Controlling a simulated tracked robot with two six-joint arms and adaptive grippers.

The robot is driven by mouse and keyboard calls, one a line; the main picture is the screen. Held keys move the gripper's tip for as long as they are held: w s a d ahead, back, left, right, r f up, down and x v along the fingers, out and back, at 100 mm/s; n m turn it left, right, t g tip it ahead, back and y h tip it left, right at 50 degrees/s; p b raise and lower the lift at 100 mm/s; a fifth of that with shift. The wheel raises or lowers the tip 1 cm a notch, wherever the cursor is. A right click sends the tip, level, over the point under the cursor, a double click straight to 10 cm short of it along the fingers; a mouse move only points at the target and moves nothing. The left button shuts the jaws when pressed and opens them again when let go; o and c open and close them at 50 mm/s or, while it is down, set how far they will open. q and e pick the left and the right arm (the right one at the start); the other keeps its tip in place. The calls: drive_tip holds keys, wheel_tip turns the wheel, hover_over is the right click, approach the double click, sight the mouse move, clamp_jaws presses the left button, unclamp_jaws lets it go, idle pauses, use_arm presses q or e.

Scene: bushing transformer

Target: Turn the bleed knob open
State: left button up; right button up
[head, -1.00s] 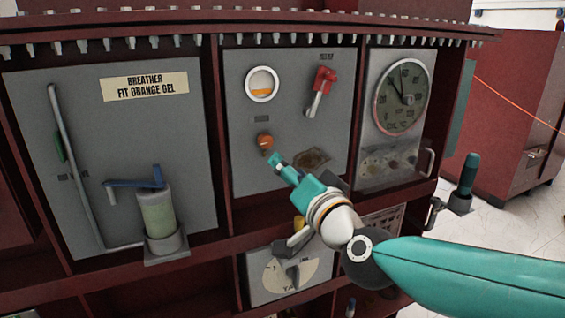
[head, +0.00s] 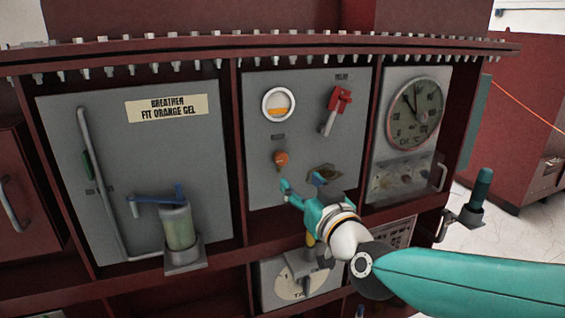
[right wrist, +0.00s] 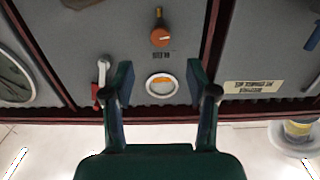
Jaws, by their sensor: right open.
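The orange bleed knob (head: 280,158) sits on the middle grey panel (head: 258,195), below a round sight glass (head: 278,104). My right gripper (head: 302,182) is open and empty, in front of the panel and just below and right of the knob in the head view. In the right wrist view the knob (right wrist: 160,37) shows upside down with its label, beyond the open fingers (right wrist: 160,82) and apart from them. The sight glass (right wrist: 162,86) appears between the fingers there. My left gripper is not in view.
A dial gauge (head: 415,113) is farther right. A breather jar (head: 179,226) stands on the left panel. A tap selector (head: 296,284) lies below my right gripper.

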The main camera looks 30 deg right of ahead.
sight(282, 161)
drive_tip(key=p+x, duration=0.2)
drive_tip(key=x, duration=0.9)
drive_tip(key=shift+a, duration=0.1)
